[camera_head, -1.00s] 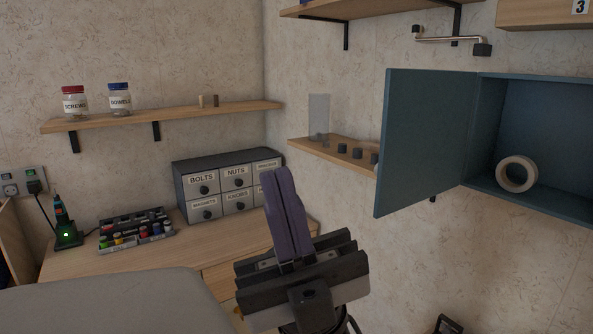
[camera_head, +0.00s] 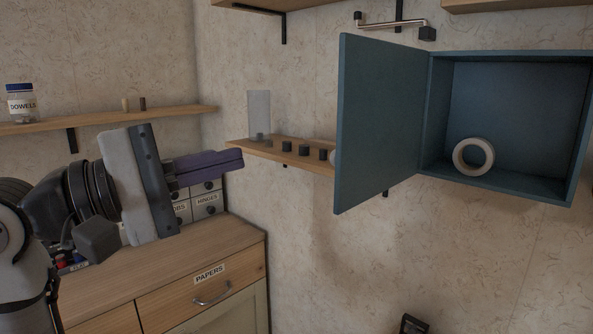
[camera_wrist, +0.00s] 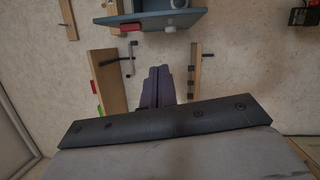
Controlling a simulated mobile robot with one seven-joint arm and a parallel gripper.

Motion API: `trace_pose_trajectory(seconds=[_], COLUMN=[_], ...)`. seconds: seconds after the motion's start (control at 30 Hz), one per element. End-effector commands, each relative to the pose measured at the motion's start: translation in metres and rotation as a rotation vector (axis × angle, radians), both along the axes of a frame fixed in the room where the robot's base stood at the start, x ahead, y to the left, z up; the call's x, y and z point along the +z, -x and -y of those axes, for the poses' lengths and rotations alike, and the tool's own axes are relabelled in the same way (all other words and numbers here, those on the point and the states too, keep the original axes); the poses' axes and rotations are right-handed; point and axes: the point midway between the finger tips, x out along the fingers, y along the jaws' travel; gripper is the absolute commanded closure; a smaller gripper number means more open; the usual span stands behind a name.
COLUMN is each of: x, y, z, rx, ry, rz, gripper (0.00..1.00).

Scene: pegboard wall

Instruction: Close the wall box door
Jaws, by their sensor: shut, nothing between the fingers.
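The blue wall box (camera_head: 515,190) hangs on the wall at the right in the head view, with a roll of tape (camera_head: 473,157) inside it. Its door (camera_head: 380,120) is hinged on the box's left side and stands wide open, swung out to the left. My gripper (camera_head: 242,159) is left of the door, pointing right, with its purple fingers shut and empty. A gap shows between the fingertips and the door. In the wrist view the fingers (camera_wrist: 158,72) show in the middle, and a blue-grey panel (camera_wrist: 165,20) shows above them; I cannot tell which part it is.
A small wall shelf (camera_head: 300,158) with several dark knobs runs behind the door. A metal bracket handle (camera_head: 392,23) is on the wall above the door. A wooden cabinet (camera_head: 180,270) with a papers drawer stands lower left. The wall below the box is mostly clear.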

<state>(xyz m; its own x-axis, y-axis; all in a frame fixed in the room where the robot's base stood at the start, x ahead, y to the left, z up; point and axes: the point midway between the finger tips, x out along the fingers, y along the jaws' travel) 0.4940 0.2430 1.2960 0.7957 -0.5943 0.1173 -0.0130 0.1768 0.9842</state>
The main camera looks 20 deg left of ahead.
Motion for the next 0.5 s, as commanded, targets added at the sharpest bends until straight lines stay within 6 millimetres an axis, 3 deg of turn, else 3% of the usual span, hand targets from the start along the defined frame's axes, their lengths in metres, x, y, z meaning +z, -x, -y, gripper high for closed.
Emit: trace_pose_trajectory(seconds=[0.17,0.37,0.5], x=[-0.012,-0.01,-0.009], y=[-0.011,-0.032,-0.058], z=[-0.017,-0.003,0.013], rx=[0.099,0.095,0.093], ry=[-0.126,-0.128,-0.126], rz=[-0.045,-0.045,-0.044], gripper=[1.0,1.0,1.0])
